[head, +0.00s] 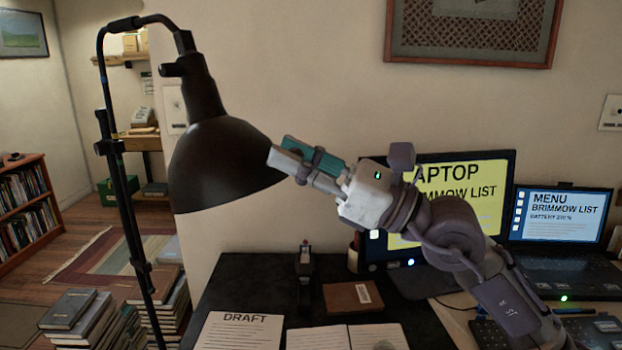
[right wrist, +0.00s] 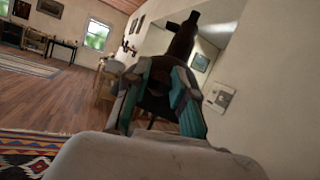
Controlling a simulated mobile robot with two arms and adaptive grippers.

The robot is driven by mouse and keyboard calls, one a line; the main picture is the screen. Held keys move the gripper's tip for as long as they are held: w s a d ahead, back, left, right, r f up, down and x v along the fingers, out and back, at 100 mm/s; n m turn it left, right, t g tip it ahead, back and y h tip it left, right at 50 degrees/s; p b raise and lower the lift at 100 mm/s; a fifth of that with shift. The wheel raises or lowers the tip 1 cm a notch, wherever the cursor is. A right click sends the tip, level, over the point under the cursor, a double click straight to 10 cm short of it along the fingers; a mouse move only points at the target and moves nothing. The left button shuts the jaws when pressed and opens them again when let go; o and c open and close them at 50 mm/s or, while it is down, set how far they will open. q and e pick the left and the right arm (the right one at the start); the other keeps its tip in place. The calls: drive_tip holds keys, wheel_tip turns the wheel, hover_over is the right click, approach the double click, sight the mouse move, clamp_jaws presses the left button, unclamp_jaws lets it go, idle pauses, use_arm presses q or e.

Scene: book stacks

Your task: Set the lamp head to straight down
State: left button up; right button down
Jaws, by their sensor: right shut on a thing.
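The lamp head (head: 215,160) is a dark, bell-shaped shade on a black floor stand (head: 117,165) with a curved neck. Its opening faces mostly downward, tilted a little toward the right, with the rim higher at its right side. My right gripper (head: 284,158) reaches in from the right and is shut on the lamp head at the right side of the shade. In the right wrist view, the dark lamp head (right wrist: 160,75) sits between the teal-padded fingers. The exact contact is partly hidden. My left gripper is not in view.
Below is a dark desk (head: 245,275) with a draft sheet (head: 240,332), an open notebook (head: 345,337) and a brown book (head: 352,296). A monitor (head: 465,180) and a laptop (head: 560,230) stand behind my right arm. Book stacks (head: 165,305) crowd the stand's foot.

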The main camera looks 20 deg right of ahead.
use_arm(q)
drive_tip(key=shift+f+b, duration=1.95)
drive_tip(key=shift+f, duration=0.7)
use_arm(e)
drive_tip(key=w+a+f+y, duration=0.1)
drive_tip(key=w+a+f, duration=0.2)
drive_tip(key=w+f, duration=0.1)
drive_tip(key=shift+w+a+f+n, duration=0.2)
drive_tip(key=shift+a+f+n, duration=0.15)
drive_tip(key=shift+f, duration=0.5)
drive_tip(key=c, duration=1.4)
unclamp_jaws()
drive_tip(key=o, duration=0.5)
drive_tip(key=shift+w+a, duration=0.15)
drive_tip(key=shift+a, duration=0.05)
drive_tip(key=shift+c, duration=0.2)
drive_tip(key=v, duration=1.2)
